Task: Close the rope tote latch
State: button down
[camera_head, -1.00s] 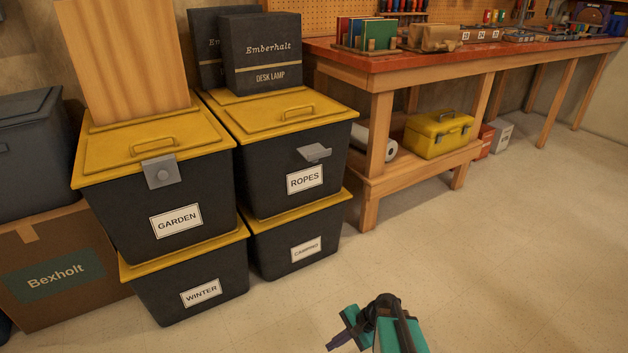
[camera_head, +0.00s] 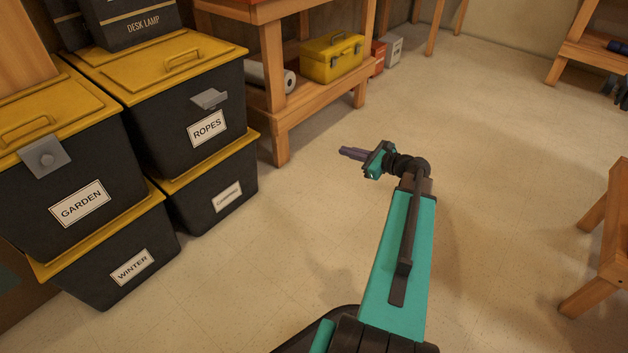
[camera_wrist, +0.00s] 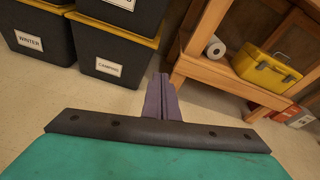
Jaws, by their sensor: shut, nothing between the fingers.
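The ropes tote (camera_head: 195,115) is a black bin with a yellow lid, stacked on the camping tote (camera_head: 215,190). Its grey latch (camera_head: 210,98) sticks outward from the front, above the ROPES label, swung away from the tote wall. My gripper (camera_head: 342,152) is to the right of the tote in the head view, apart from it, over the floor. Its purple fingers are together and empty. In the wrist view my gripper (camera_wrist: 162,78) points towards the gap between the camping tote and the workbench. The latch is out of the wrist view.
Open floor lies in front.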

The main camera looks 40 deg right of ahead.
jog(key=s+d+r+m+t+h, duration=0.1)
jog(key=s+d+r+m+h, duration=0.1)
jog(key=d+r, duration=0.4)
jog(key=s+d+r+m+t+h, duration=0.1)
jog(key=s+d+r+m+t, duration=0.1)
jog(key=s+d+r, duration=0.3)
notch_tip(320, 180, up, 2)
jog(key=shift+d+r+m+t+h+p, duration=0.15)
jog(key=shift+d+m+t+h+p, duration=0.2)
jog(key=shift+d+m, duration=0.6)
